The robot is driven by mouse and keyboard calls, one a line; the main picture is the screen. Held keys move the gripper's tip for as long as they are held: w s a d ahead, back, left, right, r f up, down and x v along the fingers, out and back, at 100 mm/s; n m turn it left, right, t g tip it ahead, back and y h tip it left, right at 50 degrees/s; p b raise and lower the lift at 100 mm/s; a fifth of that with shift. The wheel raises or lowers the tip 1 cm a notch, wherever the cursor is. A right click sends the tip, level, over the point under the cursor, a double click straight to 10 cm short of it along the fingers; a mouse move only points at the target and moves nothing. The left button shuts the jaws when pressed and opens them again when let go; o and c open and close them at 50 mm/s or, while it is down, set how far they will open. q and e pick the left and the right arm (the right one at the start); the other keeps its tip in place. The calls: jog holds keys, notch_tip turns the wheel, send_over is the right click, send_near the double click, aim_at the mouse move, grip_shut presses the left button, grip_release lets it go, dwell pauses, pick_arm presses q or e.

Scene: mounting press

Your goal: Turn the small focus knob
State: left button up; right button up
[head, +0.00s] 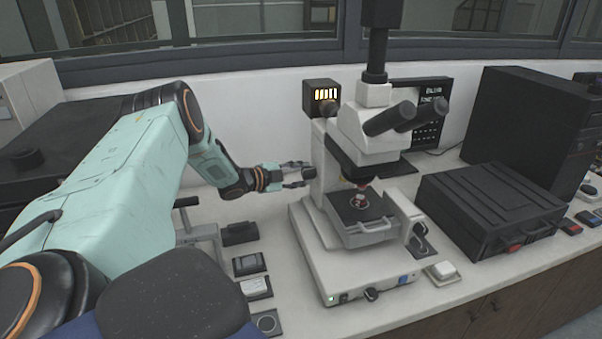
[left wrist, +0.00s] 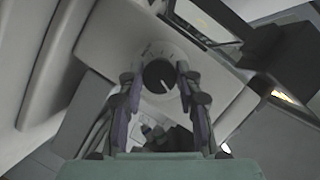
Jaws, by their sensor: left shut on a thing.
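A white microscope (head: 330,262) stands on the bench in the head view. My left gripper (head: 308,175) comes in from the left and is at the left side of its upright column. In the left wrist view, a round black knob (left wrist: 158,76) with a white pointer line sits on a pale round dial. The fingers of my left gripper (left wrist: 158,92) stand on either side of this knob and are shut on it. The far side of the knob is hidden from the head view. My right gripper is not in view.
A black case (head: 490,208) lies on the bench right of the microscope, with a black computer box (head: 530,120) behind it. Several small items, including a dark block (head: 239,233), lie left of the microscope base. The bench front edge is close below.

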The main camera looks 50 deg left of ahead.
pick_arm(q)
jog(key=shift+d+f+m+t+y+b, duration=0.15)
jog(key=shift+m+t+y+b, duration=0.35)
jog(key=shift+m, duration=0.6)
jog(key=m+t+b, duration=0.1)
jog(key=m, duration=0.2)
jog(key=shift+f+t, duration=0.15)
jog(key=shift+t, duration=0.15)
jog(key=m+t+b, duration=0.1)
jog(key=m, duration=0.2)
jog(key=shift+f, duration=0.1)
jog(key=shift+m+t+h+b, duration=0.55)
jog(key=shift+m+b, duration=0.45)
jog(key=shift+m, duration=1.3)
jog(key=o, duration=0.9)
jog(key=shift+c, duration=0.2)
jog(key=shift+o, duration=1.4)
jog(key=shift+r, duration=0.2)
